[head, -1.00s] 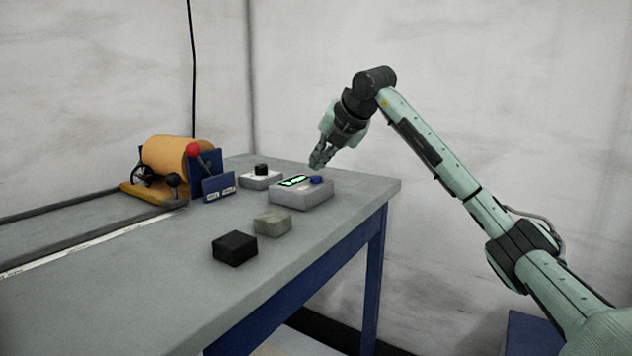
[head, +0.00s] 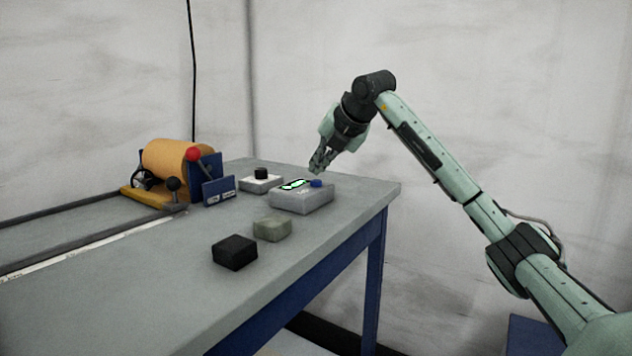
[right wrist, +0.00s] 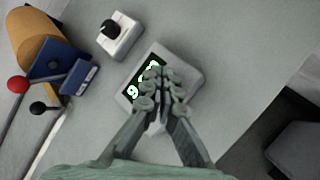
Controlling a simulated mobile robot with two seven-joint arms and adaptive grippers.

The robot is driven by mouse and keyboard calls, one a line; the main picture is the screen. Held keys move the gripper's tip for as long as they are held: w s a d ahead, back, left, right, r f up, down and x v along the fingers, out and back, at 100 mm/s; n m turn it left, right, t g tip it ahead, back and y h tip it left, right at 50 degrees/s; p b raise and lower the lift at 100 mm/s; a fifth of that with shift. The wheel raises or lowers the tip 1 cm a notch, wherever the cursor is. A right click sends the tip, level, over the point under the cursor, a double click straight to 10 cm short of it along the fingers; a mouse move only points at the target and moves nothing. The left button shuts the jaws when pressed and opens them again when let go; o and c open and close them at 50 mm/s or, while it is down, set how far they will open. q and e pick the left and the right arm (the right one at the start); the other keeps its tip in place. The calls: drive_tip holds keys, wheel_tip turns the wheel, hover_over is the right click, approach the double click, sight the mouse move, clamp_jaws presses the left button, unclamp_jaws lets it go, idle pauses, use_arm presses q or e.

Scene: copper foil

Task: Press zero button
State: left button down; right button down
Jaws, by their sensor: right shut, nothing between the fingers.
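The zero button is the blue button (head: 316,183) on top of a grey box (head: 303,203) with a lit green display (head: 297,185). The box rests near the far right corner of the table. My right gripper (head: 316,170) is shut and empty. Its fingertips point down just above the blue button, with a small gap showing in the head view. In the right wrist view my right gripper (right wrist: 157,75) covers part of the box (right wrist: 187,65) and its display (right wrist: 134,91), and the blue button is hidden behind the fingers. My left gripper is not in view.
A white box with a black knob (head: 261,174) stands just left of the display box. A copper-coloured roll (head: 172,158) with a red-knobbed lever (head: 194,154) is further left. A black block (head: 235,252) and a grey-green block (head: 272,229) lie nearer on the table (head: 130,290).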

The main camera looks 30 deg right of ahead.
sight(316, 181)
drive_tip(key=shift+f, duration=0.1)
idle(0.3)
drive_tip(key=shift+f, duration=0.3)
drive_tip(key=shift+f+b, duration=0.5)
drive_tip(key=shift+f, duration=0.1)
idle(0.6)
drive_tip(key=shift+r, duration=0.1)
drive_tip(key=shift+r+p, duration=0.85)
drive_tip(key=shift+p, duration=0.1)
wheel_tip(316, 181, up, 4)
drive_tip(key=p, duration=0.3)
drive_tip(key=shift+f, duration=0.2)
drive_tip(key=shift+w+a+r+p, duration=0.1)
drive_tip(key=shift+w+r+p, duration=0.1)
drive_tip(key=shift+r+p, duration=0.5)
